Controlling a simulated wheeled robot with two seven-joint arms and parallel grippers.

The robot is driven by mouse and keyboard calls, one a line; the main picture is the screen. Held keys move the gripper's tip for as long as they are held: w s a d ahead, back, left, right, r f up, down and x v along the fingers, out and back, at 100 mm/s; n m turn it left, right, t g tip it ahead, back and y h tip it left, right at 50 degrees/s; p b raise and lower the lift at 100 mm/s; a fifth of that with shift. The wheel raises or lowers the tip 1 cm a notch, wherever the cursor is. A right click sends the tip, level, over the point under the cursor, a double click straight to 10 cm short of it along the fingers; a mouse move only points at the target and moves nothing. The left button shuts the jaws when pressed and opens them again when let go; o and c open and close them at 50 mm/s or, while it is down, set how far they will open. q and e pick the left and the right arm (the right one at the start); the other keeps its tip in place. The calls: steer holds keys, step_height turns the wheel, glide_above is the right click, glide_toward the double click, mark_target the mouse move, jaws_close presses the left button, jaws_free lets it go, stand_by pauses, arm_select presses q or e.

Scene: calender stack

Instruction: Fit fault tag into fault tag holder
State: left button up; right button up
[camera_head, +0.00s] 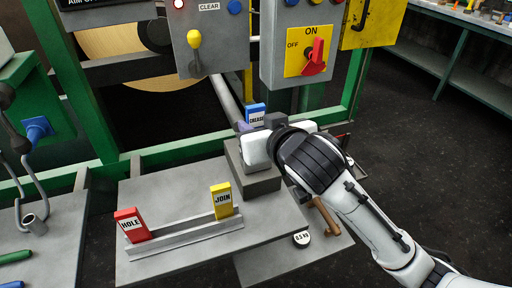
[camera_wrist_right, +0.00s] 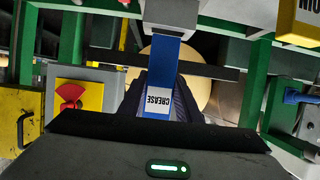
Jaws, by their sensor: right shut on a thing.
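A blue tag marked CREASE (camera_head: 256,114) stands beside my right gripper (camera_head: 262,132). In the right wrist view the blue tag (camera_wrist_right: 160,92) shows upside down, with its label near the dark gripper parts. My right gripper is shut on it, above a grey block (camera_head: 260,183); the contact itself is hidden. A long grey slotted rail, apparently the tag holder (camera_head: 186,236), lies on the grey table to the left. A red HOLE tag (camera_head: 132,225) stands at its left end and a yellow JOIN tag (camera_head: 221,201) towards its right end. The rail between them is empty. My left gripper is out of view.
The grey table (camera_head: 165,197) has bare room around the rail. A 0.5 kg weight (camera_head: 302,239) and a wooden-handled tool (camera_head: 326,217) lie right of it. A switch box (camera_head: 307,50), a lever panel (camera_head: 209,38) and green machine frame (camera_head: 80,95) stand behind.

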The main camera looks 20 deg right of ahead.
steer(key=shift+f, duration=0.7)
step_height(320, 180, down, 3)
steer(key=shift+b, duration=0.35)
steer(key=shift+f, duration=0.15)
steer(key=o, duration=1)
